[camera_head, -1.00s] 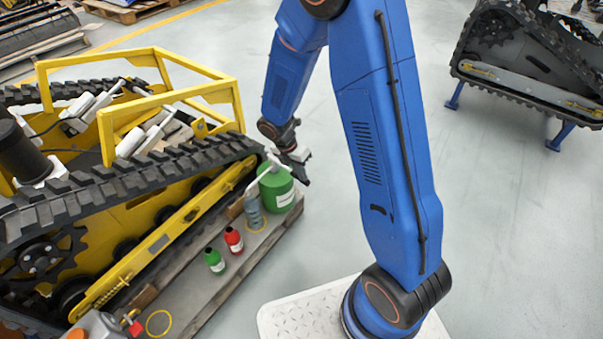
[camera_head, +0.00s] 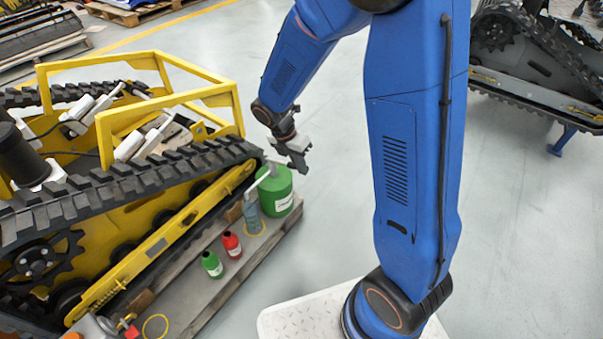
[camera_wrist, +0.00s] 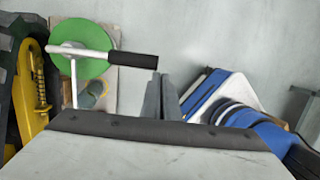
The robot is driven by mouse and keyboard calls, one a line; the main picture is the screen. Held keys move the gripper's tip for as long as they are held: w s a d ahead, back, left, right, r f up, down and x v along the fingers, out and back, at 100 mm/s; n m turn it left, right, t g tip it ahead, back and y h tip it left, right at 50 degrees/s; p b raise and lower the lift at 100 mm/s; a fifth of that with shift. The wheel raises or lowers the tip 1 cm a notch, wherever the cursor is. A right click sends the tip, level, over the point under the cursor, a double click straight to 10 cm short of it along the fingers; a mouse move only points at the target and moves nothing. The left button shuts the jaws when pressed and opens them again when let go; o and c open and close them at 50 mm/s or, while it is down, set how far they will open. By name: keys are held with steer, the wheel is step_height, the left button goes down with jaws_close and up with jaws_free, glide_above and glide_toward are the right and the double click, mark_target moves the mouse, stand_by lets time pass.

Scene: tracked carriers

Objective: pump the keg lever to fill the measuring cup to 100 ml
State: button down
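The green keg (camera_head: 277,190) stands at the pallet's far right corner; in the wrist view its round top (camera_wrist: 88,36) is at upper left. A white lever with a black handle (camera_wrist: 132,59) crosses over it, pointing right. The blue-grey measuring cup (camera_head: 252,214) stands beside the keg, below the white spout (camera_head: 262,178); it also shows in the wrist view (camera_wrist: 90,96). Its fill level is too small to read. My gripper (camera_head: 299,162) is above and right of the keg. Its fingers (camera_wrist: 160,82) look closed together and empty, just below the handle's end in the wrist view.
Red (camera_head: 232,245) and green (camera_head: 212,264) bottles stand on the pallet (camera_head: 205,300) left of the cup. A yellow tracked carrier (camera_head: 150,240) stands close behind them. Another tracked carrier (camera_head: 540,75) stands at upper right.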

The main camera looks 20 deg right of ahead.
steer(key=shift+s+a+r, duration=0.1)
steer(key=shift+s+r, duration=0.1)
steer(key=shift+r, duration=0.55)
steer(key=shift+s+r, duration=0.2)
steer(key=shift+r, duration=0.6)
steer(key=shift+s+a+r, duration=0.1)
steer(key=shift+s+r, duration=0.1)
steer(key=shift+r, duration=0.55)
steer(key=shift+d, duration=0.1)
